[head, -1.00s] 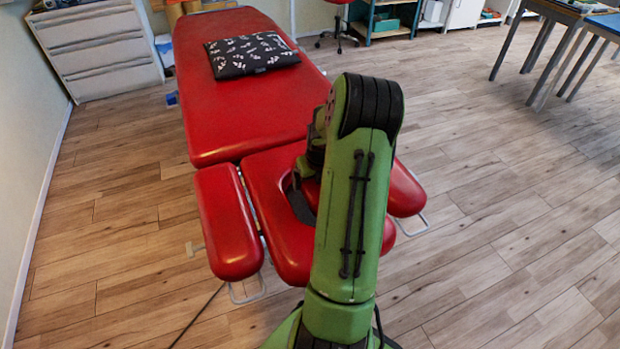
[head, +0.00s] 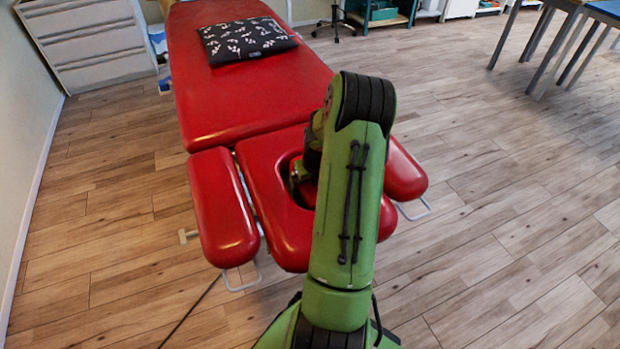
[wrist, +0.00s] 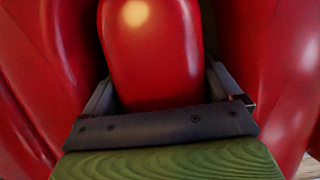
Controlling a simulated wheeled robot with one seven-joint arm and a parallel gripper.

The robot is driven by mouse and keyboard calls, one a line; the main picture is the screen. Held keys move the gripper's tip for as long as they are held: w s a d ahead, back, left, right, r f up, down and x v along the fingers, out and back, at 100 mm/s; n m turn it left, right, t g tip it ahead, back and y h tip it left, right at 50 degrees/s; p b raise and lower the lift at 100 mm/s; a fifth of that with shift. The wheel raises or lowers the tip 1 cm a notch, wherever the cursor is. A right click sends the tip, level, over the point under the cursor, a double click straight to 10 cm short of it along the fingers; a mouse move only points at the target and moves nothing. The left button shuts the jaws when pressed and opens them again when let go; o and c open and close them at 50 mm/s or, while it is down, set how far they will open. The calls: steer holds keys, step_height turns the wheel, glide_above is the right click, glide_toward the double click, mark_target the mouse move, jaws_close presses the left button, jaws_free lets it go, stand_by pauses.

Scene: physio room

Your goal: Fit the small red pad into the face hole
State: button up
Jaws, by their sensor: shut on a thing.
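The small red pad (wrist: 152,50) is glossy and rounded and fills the middle of the wrist view. My gripper (wrist: 158,88) is shut on it, one dark finger along each side. The face hole (head: 292,187) is in the red headrest of the treatment table; in the head view my arm covers its right part. My gripper (head: 302,172) is low at the hole, mostly behind my arm. In the wrist view red cushion rises on both sides of the pad, with narrow dark gaps between. I cannot tell how deep the pad sits.
Red armrests flank the headrest, left (head: 224,208) and right (head: 404,172). The long red table top (head: 240,100) extends behind, with a dark patterned cushion (head: 248,38) on it. A grey drawer cabinet (head: 88,45) stands at the back left.

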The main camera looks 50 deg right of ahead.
steer(key=o, duration=0.8)
steer(key=p+v, duration=0.5)
steer(key=v, duration=1)
steer(key=shift+s+r+p, duration=0.1)
steer(key=shift+r+p, duration=0.3)
